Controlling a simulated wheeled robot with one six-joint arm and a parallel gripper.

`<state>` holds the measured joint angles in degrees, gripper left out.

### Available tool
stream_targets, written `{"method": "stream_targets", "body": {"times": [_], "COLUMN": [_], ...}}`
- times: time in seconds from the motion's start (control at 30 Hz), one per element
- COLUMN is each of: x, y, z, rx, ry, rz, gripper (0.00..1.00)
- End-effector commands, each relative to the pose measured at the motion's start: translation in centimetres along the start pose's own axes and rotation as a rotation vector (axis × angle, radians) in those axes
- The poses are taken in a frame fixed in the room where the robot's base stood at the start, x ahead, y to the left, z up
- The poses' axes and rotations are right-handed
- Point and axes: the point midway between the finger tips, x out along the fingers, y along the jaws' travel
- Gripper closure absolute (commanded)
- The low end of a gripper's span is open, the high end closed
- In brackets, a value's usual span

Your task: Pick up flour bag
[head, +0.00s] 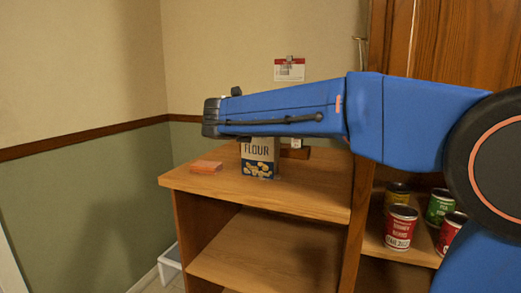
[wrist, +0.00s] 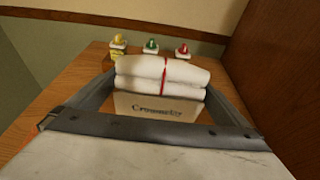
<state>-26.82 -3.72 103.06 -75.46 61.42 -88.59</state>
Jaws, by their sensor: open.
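The flour bag (head: 258,163) stands upright on the wooden counter (head: 310,187) in the head view. It is dark blue and pale, with FLOUR on its front, and my blue arm hides its top. My gripper (wrist: 160,92) shows in the wrist view as grey jaws spread apart. My gripper is hidden in the head view.
An orange block (head: 206,167) lies left of the bag. Several cans, including a red one (head: 401,227), stand on a lower shelf at right. Three small bottles with yellow, green (wrist: 151,46) and red caps stand behind the towels. A wooden panel (wrist: 278,70) rises at right.

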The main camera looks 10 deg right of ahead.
Motion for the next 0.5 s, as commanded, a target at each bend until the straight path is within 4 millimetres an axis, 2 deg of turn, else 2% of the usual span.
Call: {"method": "stream_targets", "body": {"times": [0.23,0.5], "x": [3.3,3.7], "y": [-0.1,0.0], "z": [-0.1,-0.1], "rx": [0.001,0.001], "ry": [0.001,0.001], "rz": [-0.002,0.0], "gripper": [0.0,0.0]}}
